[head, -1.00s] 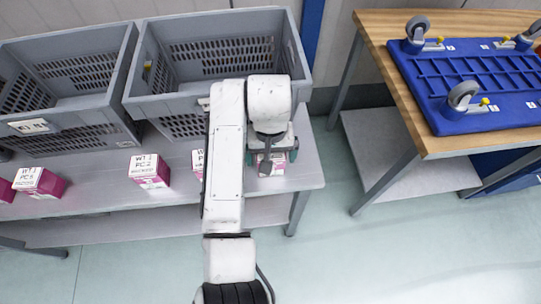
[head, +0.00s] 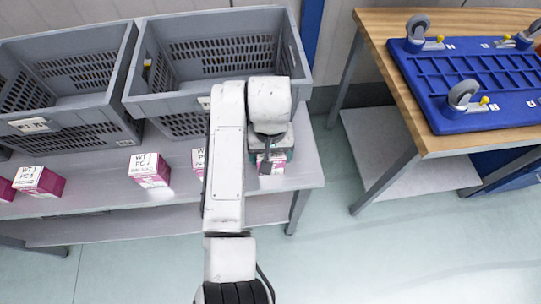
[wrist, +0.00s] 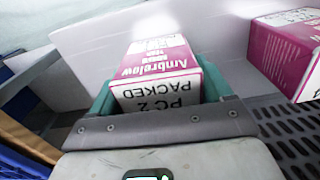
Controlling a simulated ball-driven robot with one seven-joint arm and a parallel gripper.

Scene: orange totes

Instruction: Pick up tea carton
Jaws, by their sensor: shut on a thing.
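The tea carton, a white and magenta box, is between the teal fingers of my gripper at the right end of the grey bench. In the head view the carton (head: 277,167) is mostly hidden under my gripper (head: 268,157). In the wrist view the carton (wrist: 155,62) shows upside-down print reading "PC 2 PACKED". A teal finger of my gripper (wrist: 160,88) is against each side of it. My gripper is shut on the carton. I cannot tell whether the carton is clear of the bench.
Other white and magenta cartons (head: 150,170) (head: 40,182) stand along the grey bench (head: 100,200) to the left, one partly behind my arm. Grey crates (head: 215,95) (head: 30,122) stand behind. A wooden table (head: 440,145) with a blue wheeled dolly (head: 480,85) is at right.

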